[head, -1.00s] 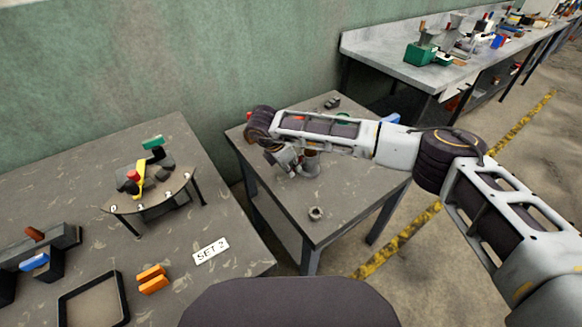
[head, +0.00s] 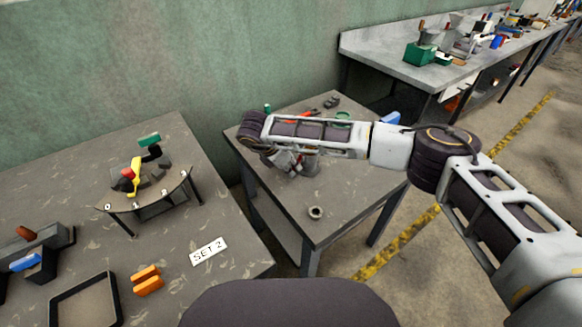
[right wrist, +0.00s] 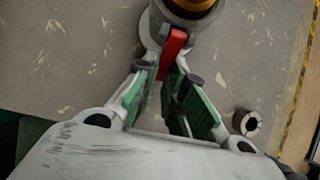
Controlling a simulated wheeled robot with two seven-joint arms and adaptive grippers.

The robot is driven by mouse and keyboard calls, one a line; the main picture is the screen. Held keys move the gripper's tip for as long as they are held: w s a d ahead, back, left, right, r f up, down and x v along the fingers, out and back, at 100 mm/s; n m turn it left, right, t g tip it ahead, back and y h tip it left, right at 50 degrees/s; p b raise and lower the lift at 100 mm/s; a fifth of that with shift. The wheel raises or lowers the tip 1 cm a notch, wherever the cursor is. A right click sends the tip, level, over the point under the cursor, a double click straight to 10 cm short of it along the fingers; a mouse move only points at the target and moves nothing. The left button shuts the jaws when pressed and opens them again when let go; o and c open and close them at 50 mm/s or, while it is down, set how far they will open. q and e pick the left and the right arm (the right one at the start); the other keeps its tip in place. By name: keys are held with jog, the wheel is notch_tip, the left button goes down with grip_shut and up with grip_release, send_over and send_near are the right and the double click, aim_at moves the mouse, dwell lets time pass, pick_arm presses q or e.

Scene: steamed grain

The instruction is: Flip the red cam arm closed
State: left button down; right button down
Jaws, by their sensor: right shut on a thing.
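The red cam arm (right wrist: 173,50) shows in the right wrist view, standing out from a pale round fixture (right wrist: 151,28) with a dark and orange top. My right gripper (right wrist: 168,76) is shut on the red arm, its green-padded fingers on either side of it. In the head view my right gripper (head: 287,162) is at the grey fixture (head: 311,162) on the small middle table (head: 345,205). My own wrist and forearm hide the red arm there. My left gripper is not in view.
A small metal ring (head: 316,212) stands near the table's front; it also shows in the right wrist view (right wrist: 246,122). A green ring (head: 343,115) and a blue item (head: 390,118) lie behind my forearm. The left table (head: 190,285) holds a yellow clamp fixture (head: 136,175).

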jog(key=c, duration=1.5)
grip_release()
jog(key=shift+v, duration=6)
